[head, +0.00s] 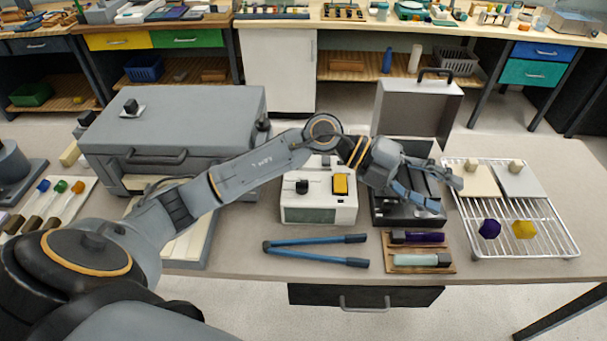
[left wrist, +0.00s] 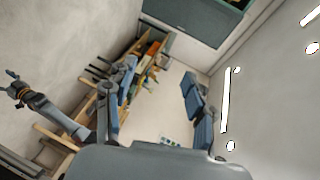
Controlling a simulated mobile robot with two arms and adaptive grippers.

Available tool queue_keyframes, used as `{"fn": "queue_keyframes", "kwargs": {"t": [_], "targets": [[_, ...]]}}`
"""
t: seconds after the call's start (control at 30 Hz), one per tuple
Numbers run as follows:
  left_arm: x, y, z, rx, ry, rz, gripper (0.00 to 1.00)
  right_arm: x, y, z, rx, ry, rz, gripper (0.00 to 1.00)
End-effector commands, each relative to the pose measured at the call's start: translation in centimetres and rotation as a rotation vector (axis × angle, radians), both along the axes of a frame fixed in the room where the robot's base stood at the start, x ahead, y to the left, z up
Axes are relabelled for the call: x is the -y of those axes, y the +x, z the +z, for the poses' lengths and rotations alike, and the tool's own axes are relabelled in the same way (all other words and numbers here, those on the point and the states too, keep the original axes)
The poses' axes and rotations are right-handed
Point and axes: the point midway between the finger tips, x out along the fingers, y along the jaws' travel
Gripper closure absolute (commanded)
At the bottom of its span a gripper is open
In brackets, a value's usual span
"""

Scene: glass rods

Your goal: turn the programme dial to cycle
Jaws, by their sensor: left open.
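A white box (head: 319,211) stands mid-bench with a black knob (head: 302,187) and a yellow block-shaped button (head: 340,185) on top. Another black knob (head: 131,106) sits on a pale plate on top of the grey lidded unit (head: 190,125) at the left. I cannot tell which knob is the programme dial, and no cycle marking is readable. My left gripper (head: 450,197) is open and empty, above the black open case (head: 388,214), right of the white box. Its open fingers also show in the left wrist view (left wrist: 160,75).
The case's raised lid (head: 418,110) stands behind my left gripper. A wire rack (head: 545,242) with coloured pieces lies to its right. Blue-handled long tool (head: 316,240) and a wooden tray (head: 452,266) lie in front. My left arm crosses over the grey unit and white box.

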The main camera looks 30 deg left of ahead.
Motion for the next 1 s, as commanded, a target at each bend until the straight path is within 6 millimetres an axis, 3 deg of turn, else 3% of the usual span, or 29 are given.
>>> {"fn": "queue_keyframes", "kwargs": {"t": [0.13,0.2,0.4,0.5,0.6,0.73,1.0], "targets": [[-6.6,1.5,-3.9,-0.047,0.427,-0.042,0.45,0.0,0.1,0.1,0.001,0.0,0.0,0.31],[-11.0,2.2,-5.1,-0.099,0.628,-0.022,0.45,0.0,0.1,0.2,0.001,0.0,0.0,0.31],[-23.5,2.9,-4.5,-0.283,1.071,0.125,0.45,0.0,0.2,0.3,0.002,0.0,0.0,0.31],[-27.4,2.5,-3.5,-0.355,1.191,0.191,0.45,0.0,0.2,0.3,0.002,-0.001,0.0,0.31],[-29.3,2.2,-2.9,-0.397,1.25,0.229,0.45,0.0,0.2,0.3,0.002,-0.001,0.0,0.31],[-29.9,2.1,-3.3,-0.414,1.269,0.238,0.45,0.0,0.2,0.6,0.002,-0.001,0.0,0.31],[-29.8,1.9,-8.1,-0.415,1.267,0.231,0.45,0.0,0.2,2.4,0.002,-0.001,0.001,0.31]]}}
